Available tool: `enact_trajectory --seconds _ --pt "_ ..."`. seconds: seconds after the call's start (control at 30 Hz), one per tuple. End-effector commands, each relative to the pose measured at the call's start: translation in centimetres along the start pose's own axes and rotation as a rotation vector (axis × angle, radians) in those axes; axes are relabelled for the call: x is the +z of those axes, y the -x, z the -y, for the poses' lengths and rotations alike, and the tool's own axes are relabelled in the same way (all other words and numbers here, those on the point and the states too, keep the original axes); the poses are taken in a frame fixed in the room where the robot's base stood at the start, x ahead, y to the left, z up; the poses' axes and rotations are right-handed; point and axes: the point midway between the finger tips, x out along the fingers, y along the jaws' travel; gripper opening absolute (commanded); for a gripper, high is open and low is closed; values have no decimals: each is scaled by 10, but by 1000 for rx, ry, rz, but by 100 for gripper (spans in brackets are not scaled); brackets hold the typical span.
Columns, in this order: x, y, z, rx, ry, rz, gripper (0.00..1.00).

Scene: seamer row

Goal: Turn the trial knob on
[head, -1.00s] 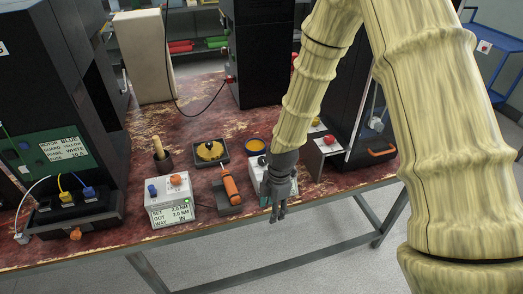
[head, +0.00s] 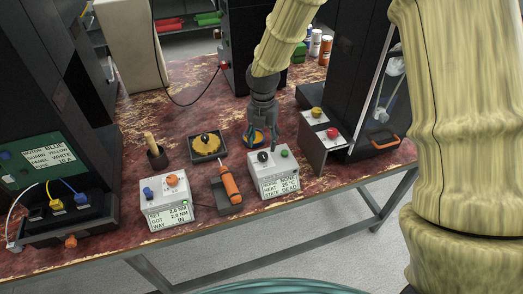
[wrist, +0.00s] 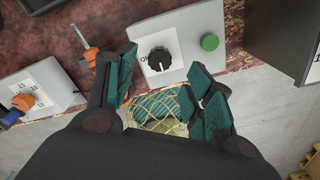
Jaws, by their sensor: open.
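A black knob (head: 263,156) sits on the sloped top of a pale box (head: 284,167), with a green button (head: 284,153) to its right. The box's front label reads HEAT 25 °C and STATE DEAD. In the wrist view the knob (wrist: 159,59) is on a white plate with small lettering at its left; its setting is not clear. My gripper (head: 262,136) points down just behind the knob in the head view. In the wrist view its fingers (wrist: 160,78) are spread and empty, with the knob showing between and beyond them, apart from them.
A box with blue and orange knobs (head: 165,190) and an orange-handled tool (head: 229,185) stand left. A stand with yellow and red buttons (head: 325,130) is close on the right. A shallow tray (head: 207,147) and a yellow-topped dish (head: 255,136) lie behind.

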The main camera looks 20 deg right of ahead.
Motion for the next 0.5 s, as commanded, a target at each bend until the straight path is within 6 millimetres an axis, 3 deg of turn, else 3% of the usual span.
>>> enact_trajectory --seconds 0.3,0.5 --pt "0 -41 -1 0 1 0 53" --pt "-1 -56 -2 1 1 1 53"
